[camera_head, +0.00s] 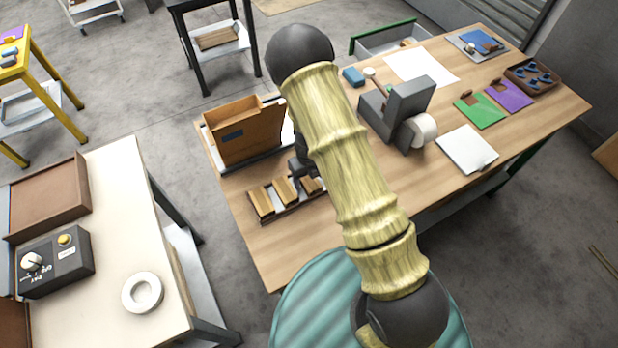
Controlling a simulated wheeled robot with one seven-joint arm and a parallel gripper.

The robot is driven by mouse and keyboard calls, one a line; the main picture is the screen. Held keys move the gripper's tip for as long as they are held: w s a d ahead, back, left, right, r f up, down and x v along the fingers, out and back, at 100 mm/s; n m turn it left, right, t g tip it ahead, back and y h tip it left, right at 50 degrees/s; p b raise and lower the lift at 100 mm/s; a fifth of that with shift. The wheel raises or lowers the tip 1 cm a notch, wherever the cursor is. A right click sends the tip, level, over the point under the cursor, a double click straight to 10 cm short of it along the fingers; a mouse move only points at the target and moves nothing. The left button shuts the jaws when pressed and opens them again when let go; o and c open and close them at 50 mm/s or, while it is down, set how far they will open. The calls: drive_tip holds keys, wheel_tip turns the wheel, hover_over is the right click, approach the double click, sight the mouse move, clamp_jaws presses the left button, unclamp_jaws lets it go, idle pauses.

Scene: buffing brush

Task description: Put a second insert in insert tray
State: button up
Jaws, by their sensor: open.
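My gripper (303,168) shows only as a dark part beside my yellow-sleeved arm, just above and right of the tray's pieces. It is open; its fingertips are mostly hidden and I see nothing held. An open cardboard box (246,140) stands behind the tray, left of my gripper.
A grey tape dispenser (398,108) stands right of my arm. White sheets (420,68), coloured cards (479,110) and a brown tray (531,77) lie farther right. A pale table (95,205) stands at left across a floor gap. The wooden table's front left is clear.

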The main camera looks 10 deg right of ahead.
sight(309, 179)
wheel_tip(309, 179, up, 11)
idle(0.3)
drive_tip(key=shift+r, duration=0.15)
idle(0.4)
drive_tip(key=s+d+r+n+t, duration=0.1)
drive_tip(key=s+d+r+n, duration=0.4)
drive_tip(key=n, duration=1)
drive_tip(key=s+d+r+n+t, duration=0.1)
drive_tip(key=s+d+r+n, duration=0.4)
drive_tip(key=s+r+n, duration=0.4)
drive_tip(key=r+n, duration=0.1)
drive_tip(key=n, duration=0.6)
drive_tip(key=shift+s+r+t, duration=0.15)
drive_tip(key=shift+r+t, duration=0.15)
drive_tip(key=shift+c, duration=0.5)
